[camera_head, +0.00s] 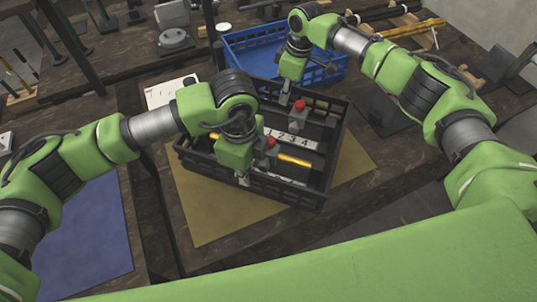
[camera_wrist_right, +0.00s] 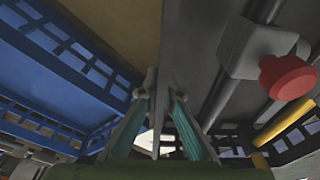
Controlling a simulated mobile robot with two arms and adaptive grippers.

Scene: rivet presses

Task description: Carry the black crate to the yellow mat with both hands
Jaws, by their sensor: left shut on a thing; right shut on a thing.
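The black crate (camera_head: 290,191) is over the yellow mat (camera_head: 215,217) in the head view, turned at an angle to it; I cannot tell whether its bottom touches the mat. My left gripper (camera_head: 243,181) is shut on the crate's near-left wall. My right gripper (camera_head: 284,97) is shut on the far wall. In the right wrist view, the fingers of this gripper (camera_wrist_right: 160,97) sit on both sides of the thin dark wall. Inside the crate are red-topped grey parts (camera_head: 299,106), a yellow bar (camera_head: 294,160) and a numbered white strip (camera_head: 290,137).
A blue crate (camera_head: 330,75) stands just behind the black one. A blue mat (camera_head: 85,245) lies at the left across a gap. A white sheet (camera_head: 165,92) lies behind the crate's left corner. Yellow mat shows bare in front and at right.

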